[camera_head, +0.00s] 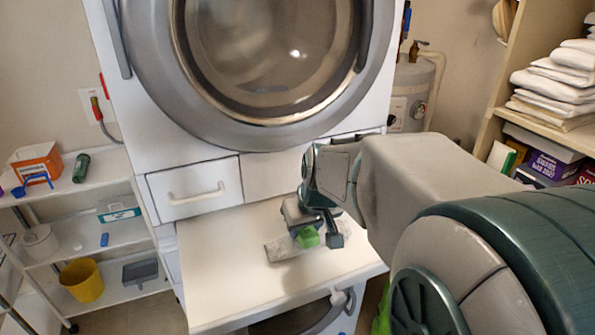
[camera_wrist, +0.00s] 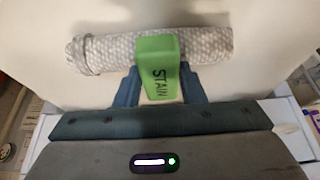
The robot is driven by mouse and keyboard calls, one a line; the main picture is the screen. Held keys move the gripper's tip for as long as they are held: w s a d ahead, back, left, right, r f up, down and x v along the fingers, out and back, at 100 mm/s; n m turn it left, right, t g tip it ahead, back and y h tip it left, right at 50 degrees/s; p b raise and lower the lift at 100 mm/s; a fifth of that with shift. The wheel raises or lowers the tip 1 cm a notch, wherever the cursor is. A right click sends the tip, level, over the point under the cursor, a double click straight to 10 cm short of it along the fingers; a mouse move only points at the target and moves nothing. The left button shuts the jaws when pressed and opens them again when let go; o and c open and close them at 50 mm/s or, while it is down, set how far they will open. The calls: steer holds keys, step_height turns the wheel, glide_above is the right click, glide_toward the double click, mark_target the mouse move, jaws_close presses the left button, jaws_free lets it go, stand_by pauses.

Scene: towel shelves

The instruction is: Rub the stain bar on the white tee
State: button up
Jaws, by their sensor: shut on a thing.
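My gripper (camera_head: 318,236) is over the white pull-out shelf (camera_head: 225,270) below the round machine door. In the wrist view its two blue fingers (camera_wrist: 160,90) are shut on a green bar (camera_wrist: 157,62) marked STAIN, which also shows in the head view (camera_head: 307,238). A rolled grey-white cloth with a dotted texture (camera_wrist: 105,52) lies on the shelf under the bar's far end; it shows in the head view too (camera_head: 280,249). I cannot tell whether bar and cloth touch. No flat white tee is clearly seen; whether this roll is the tee is unclear.
Folded white linens (camera_head: 555,80) and boxes fill the right shelves. The pull-out shelf's left part is clear. A drawer (camera_head: 195,190) sits above it.

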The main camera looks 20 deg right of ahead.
mark_target(326, 227)
steer(key=shift+a, duration=1.55)
steer(key=shift+d+b, duration=0.9)
steer(key=shift+d, duration=3.45)
steer(key=shift+d+r, duration=0.15)
steer(key=shift+r, duration=0.1)
step_height(326, 227, up, 8)
steer(key=p, duration=0.5)
steer(key=shift+f, duration=0.15)
